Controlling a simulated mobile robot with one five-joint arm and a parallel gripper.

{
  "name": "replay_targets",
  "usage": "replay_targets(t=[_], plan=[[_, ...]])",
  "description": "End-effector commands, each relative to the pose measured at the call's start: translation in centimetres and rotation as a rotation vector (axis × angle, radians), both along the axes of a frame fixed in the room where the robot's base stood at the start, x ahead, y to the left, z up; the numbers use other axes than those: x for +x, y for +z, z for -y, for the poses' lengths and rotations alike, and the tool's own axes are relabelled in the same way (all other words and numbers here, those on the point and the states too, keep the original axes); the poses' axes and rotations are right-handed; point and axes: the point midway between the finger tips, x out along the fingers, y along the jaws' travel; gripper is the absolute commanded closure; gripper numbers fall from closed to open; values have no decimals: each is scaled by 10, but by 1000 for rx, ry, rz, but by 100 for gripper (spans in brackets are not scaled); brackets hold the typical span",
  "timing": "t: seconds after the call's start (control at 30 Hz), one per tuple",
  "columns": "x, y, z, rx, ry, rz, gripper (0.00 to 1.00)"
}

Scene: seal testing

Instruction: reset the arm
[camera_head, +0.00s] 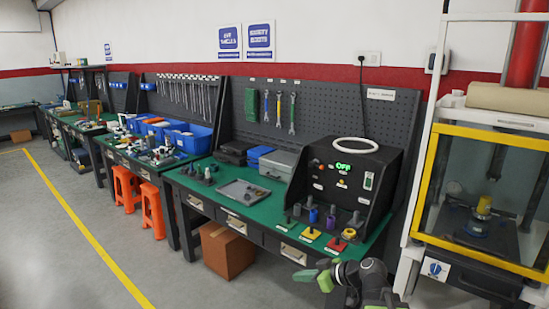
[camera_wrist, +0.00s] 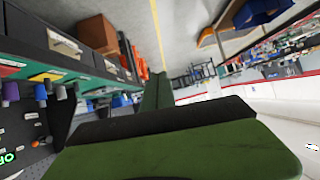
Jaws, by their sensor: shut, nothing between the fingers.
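My arm (camera_head: 370,285) shows at the bottom of the head view, in front of the workbench with the black test box. My gripper (camera_head: 314,274), with green and black fingers, points left over the floor in front of the bench drawers. It is shut and empty. In the wrist view the green and black gripper (camera_wrist: 157,90) fills the lower middle, and the room appears tilted. Part of the arm is cut off by the bottom edge of the head view.
The green-topped workbench (camera_head: 200,187) carries a black test box (camera_head: 380,172) with a lit display, a grey tray (camera_head: 243,193) and several small coloured parts. A yellow-framed press (camera_head: 425,180) stands right. A cardboard box (camera_head: 228,250) sits under the bench. Floor at left is clear.

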Motion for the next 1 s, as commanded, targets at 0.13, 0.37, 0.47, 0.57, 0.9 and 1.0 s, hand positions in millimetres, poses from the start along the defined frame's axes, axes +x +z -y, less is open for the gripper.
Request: replay_targets(t=[0.13,0.37,0.47,0.57,0.9,1.0], plan=[[-55,-52,-40,-252,-4,-364,100],[-106,-98,56,-564,-520,-792,100],[-116,-99,74,-577,-704,-877,100],[-119,-99,74,-542,-784,-919,100],[-118,-99,74,-530,-800,-923,100],[-118,-99,74,-529,-799,-923,100]])
